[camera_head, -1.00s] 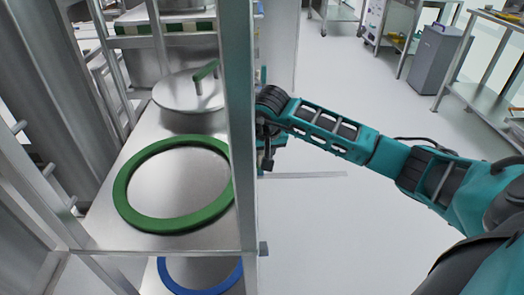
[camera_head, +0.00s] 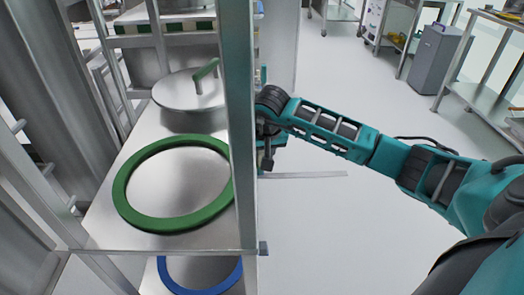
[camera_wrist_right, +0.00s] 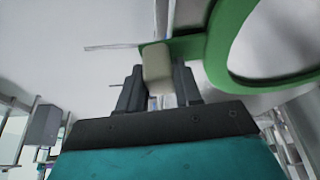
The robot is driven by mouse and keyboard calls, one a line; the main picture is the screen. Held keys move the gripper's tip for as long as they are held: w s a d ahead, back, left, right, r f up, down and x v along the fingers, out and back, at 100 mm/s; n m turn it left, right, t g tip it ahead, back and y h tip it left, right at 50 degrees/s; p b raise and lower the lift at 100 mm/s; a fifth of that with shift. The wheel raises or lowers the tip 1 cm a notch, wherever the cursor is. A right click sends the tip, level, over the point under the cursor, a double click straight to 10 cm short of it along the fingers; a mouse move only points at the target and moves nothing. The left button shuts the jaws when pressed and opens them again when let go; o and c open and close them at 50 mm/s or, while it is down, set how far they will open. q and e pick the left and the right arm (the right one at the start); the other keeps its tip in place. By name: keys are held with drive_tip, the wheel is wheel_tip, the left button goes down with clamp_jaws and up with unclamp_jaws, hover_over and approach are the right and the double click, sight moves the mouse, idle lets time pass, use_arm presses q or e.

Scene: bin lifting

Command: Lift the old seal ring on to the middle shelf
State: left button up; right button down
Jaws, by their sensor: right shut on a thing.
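A green ring (camera_head: 126,178) lies flat over the steel shelf in the head view; the upright post hides its right edge. In the right wrist view the green ring (camera_wrist_right: 222,45) fills the upper right, with a green tab reaching left to a pale block (camera_wrist_right: 157,68). My right gripper (camera_wrist_right: 158,80) is shut on this block, at the ring's side. In the head view my right gripper (camera_head: 264,130) is partly hidden by the post. A blue ring (camera_head: 170,276) lies on a lower level. I cannot tell from looks which ring is the old one. My left gripper is not in view.
A lidded steel pot (camera_head: 180,98) with a green handle stands behind the green ring on the shelf (camera_head: 105,232). The upright post (camera_head: 238,120) stands between the ring and my right arm. The floor to the right is clear; a grey bin (camera_head: 433,60) stands farther back.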

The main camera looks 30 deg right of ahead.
drive_tip(key=c, duration=0.7)
unclamp_jaws()
use_arm(q)
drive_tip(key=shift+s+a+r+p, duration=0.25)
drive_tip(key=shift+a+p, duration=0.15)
drive_tip(key=shift+p, duration=0.45)
use_arm(e)
drive_tip(key=shift+v, duration=6.45)
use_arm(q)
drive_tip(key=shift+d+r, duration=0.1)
